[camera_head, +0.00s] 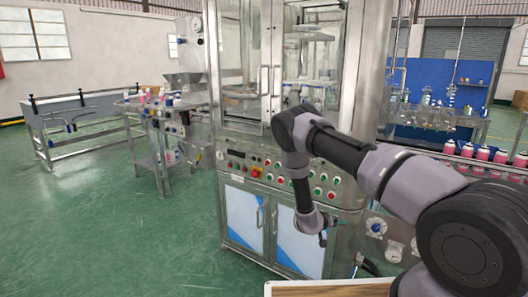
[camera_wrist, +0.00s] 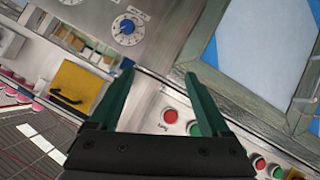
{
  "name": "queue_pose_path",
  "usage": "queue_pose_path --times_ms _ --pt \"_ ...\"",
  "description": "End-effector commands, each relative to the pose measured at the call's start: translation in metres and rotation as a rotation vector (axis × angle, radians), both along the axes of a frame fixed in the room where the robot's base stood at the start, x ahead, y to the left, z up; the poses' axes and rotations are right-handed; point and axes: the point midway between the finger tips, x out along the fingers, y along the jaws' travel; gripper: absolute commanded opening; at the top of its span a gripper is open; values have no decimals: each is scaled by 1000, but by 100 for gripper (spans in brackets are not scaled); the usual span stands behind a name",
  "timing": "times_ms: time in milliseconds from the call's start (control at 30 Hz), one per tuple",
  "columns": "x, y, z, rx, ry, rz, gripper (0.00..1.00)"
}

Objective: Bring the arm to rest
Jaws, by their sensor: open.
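My gripper shows in the wrist view (camera_wrist: 157,78) with two green fingers spread apart and nothing between them. In the head view my arm reaches from the lower right toward the machine, bends at the elbow and hangs down, with my gripper (camera_head: 323,238) small and dark in front of the lower cabinet. The steel crimping machine (camera_head: 243,110) stands ahead, with glazed doors above and a control panel (camera_head: 270,170) of coloured buttons. The panel's buttons also show in the wrist view (camera_wrist: 169,116), beyond the fingers.
Blue-and-white cabinet doors (camera_head: 243,215) lie below the panel. A blue dial (camera_head: 376,227) sits on the steel face right of the gripper. Several pink cans (camera_head: 484,153) line a conveyor at right. A steel table (camera_head: 85,112) stands at left; green floor (camera_head: 90,230) is clear.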

Motion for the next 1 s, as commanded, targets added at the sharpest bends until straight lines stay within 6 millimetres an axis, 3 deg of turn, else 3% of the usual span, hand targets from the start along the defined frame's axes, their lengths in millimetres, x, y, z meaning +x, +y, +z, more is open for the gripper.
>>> queue_pose_path --times_ms 200,467,633,767,1000 --pt "37 31 95 265 -34 -14 81" --pt "48 61 227 564 -49 20 81" --pt "30 73 316 723 -45 66 81" --pt "4 79 381 822 -35 110 81" --pt "-71 81 485 942 -5 196 81"
